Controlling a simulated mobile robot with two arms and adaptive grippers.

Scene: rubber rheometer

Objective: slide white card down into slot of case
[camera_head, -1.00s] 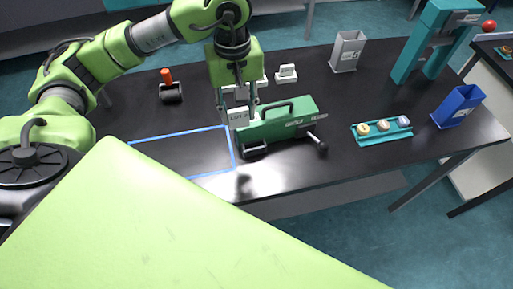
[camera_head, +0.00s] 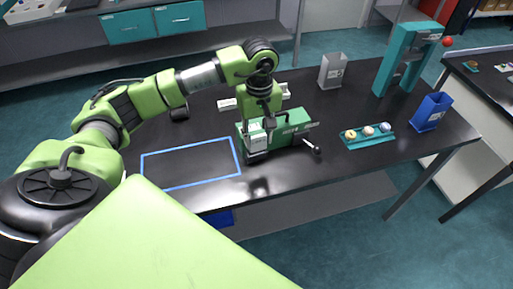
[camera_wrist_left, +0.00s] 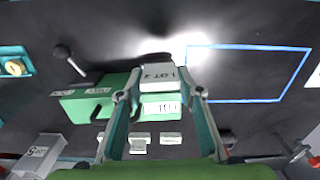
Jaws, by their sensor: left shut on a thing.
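The white card (camera_head: 257,138), lettered "LOT" with a digit, is between the fingers of my left gripper (camera_head: 259,127). In the left wrist view the card (camera_wrist_left: 158,75) spans the gap between the two fingertips of the left gripper (camera_wrist_left: 158,94), which is shut on it. The green case (camera_head: 292,129) with a dark top handle stands on the bench. The card is at the case's left end in the head view; the case also shows in the left wrist view (camera_wrist_left: 82,106). The slot is hidden, so I cannot tell whether the card's lower edge is inside it. My right gripper is not in view.
A lever with a dark knob (camera_head: 318,150) sticks out at the case's front right. A teal tray (camera_head: 350,144) with small round samples, a blue bin (camera_head: 432,112) and a grey bin (camera_head: 332,71) stand to the right. The blue-outlined area (camera_head: 190,164) at left is empty.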

